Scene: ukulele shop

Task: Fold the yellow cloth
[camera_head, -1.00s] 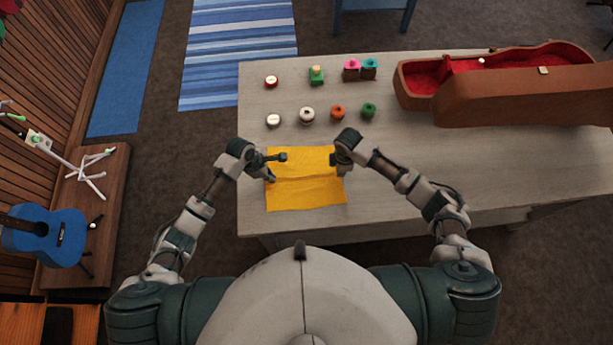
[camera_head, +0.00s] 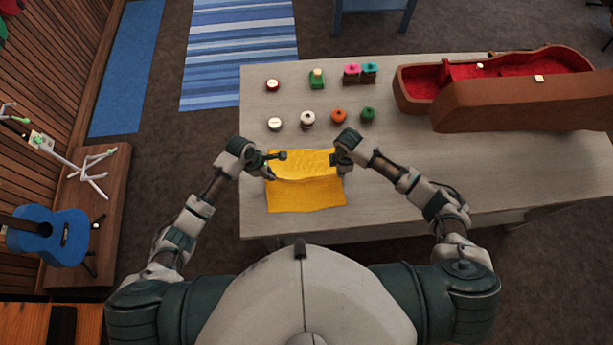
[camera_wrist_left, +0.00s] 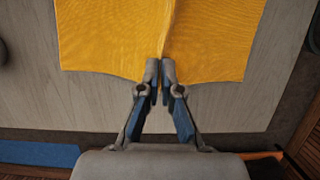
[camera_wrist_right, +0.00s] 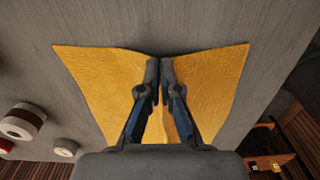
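The yellow cloth (camera_head: 306,195) lies at the table's front left, with a raised crease running across its middle between my two grippers. My left gripper (camera_wrist_left: 160,68) is at the cloth's left edge. Its fingertips are closed together on the cloth, and a ridge runs away from them in the left wrist view. My right gripper (camera_wrist_right: 160,66) is at the right edge, its fingertips closed on the cloth (camera_wrist_right: 205,80), which is pinched up there. In the head view, the left gripper (camera_head: 278,167) and right gripper (camera_head: 336,160) partly cover the cloth's edges.
Several small colored items, including a white round one (camera_head: 307,118) and an orange one (camera_head: 338,116), stand behind the cloth. An open brown case with red lining (camera_head: 425,80) is at the table's back right. The tabletop (camera_head: 500,170) right of my right arm is clear.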

